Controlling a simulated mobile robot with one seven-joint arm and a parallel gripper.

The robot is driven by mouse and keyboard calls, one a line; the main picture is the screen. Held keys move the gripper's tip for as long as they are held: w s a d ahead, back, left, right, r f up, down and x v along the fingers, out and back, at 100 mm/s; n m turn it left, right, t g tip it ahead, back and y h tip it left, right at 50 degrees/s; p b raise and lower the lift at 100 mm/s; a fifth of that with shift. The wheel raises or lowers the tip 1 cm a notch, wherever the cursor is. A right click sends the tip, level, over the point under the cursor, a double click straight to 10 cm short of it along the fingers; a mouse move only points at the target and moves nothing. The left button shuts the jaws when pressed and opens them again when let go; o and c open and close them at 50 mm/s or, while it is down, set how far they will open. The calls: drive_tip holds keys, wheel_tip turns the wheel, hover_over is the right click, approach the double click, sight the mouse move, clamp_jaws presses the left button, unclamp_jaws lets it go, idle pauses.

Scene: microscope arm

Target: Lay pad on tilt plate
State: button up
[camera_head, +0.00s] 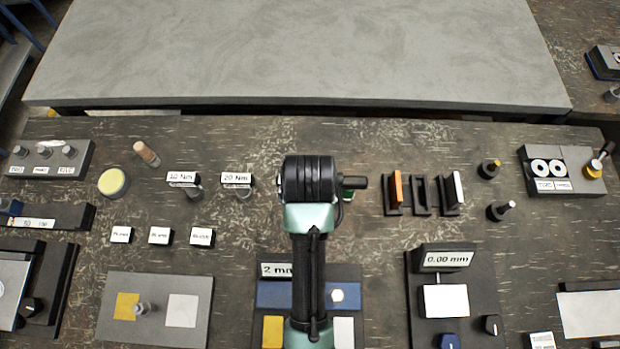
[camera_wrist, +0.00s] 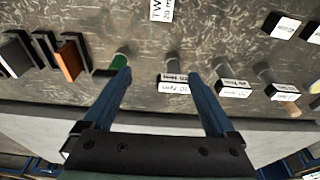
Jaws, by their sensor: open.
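My gripper (camera_wrist: 165,100) is open, its two blue fingers spread with nothing held between them. In the head view my arm hides it. Thin upright slabs stand in a slotted rack right of my arm: an orange-faced one (camera_head: 397,188) and a pale-faced one (camera_head: 457,188), with a dark slot piece (camera_head: 421,195) between. They look like pads, but I cannot tell which is meant. The orange one shows at left in the wrist view (camera_wrist: 70,60), beyond the left finger. No part is clearly marked as the tilt plate; my arm partly covers a blue-topped fixture (camera_head: 270,294) labelled 2 mm.
Tools labelled 10 Nm (camera_head: 183,180) and 20 Nm (camera_head: 236,181) stand left of my arm. A green-topped peg (camera_wrist: 118,62) is near the left fingertip. A gauge stand (camera_head: 447,258) reads 0.00 mm. A grey board (camera_head: 115,340) lies front left. The grey back surface (camera_head: 300,50) is clear.

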drive_tip(key=s+f, duration=0.1)
drive_tip(key=f, duration=0.2)
drive_tip(key=s+f+g, duration=0.1)
drive_tip(key=s+f, duration=0.1)
drive_tip(key=f, duration=0.2)
drive_tip(key=s+f+g, duration=0.1)
drive_tip(key=s+f, duration=0.1)
drive_tip(key=f, duration=0.1)
drive_tip(key=shift+s+d+f, duration=0.1)
drive_tip(key=shift+s+f, duration=0.1)
drive_tip(key=shift+f, duration=0.05)
drive_tip(key=shift+w+f+p, duration=0.15)
drive_tip(key=shift+f+p, duration=0.15)
drive_tip(key=shift+f, duration=2.75)
clamp_jaws()
